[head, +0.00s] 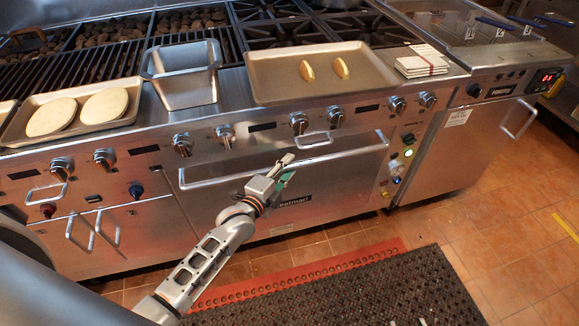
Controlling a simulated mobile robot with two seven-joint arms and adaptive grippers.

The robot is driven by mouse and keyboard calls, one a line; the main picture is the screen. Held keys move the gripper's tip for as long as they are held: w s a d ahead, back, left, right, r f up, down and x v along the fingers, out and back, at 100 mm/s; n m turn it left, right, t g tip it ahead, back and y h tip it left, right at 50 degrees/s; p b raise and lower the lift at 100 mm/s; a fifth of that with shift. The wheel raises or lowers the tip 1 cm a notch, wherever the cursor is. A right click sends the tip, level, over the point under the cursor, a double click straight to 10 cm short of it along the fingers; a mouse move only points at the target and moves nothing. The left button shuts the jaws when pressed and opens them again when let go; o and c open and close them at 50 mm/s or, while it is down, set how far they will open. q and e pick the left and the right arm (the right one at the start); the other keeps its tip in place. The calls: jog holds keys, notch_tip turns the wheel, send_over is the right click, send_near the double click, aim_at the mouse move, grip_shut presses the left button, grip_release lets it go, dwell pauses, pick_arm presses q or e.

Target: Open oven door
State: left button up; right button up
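The oven door (330,185) is a wide steel panel at the centre of the range front and looks shut. Its long bar handle (348,153) runs along the top edge. My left gripper (289,169) reaches up from the lower left to the middle of this handle. Its fingers look apart, with a green patch by the lower one. The gripper covers part of the handle and door. I cannot tell whether it touches the bar or whether the bar lies between its fingers. My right gripper is not in view.
Knobs (299,123) line the panel above the door. Trays (320,75), a steel pan (183,75) and a stack of white cards (421,62) stand on top. A fryer (480,130) adjoins at right. A dark mat (345,290) lies on the clear tiled floor in front.

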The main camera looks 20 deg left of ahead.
pick_arm(q)
jog(key=shift+w+d, duration=0.1)
jog(key=shift+w, duration=0.2)
grip_shut()
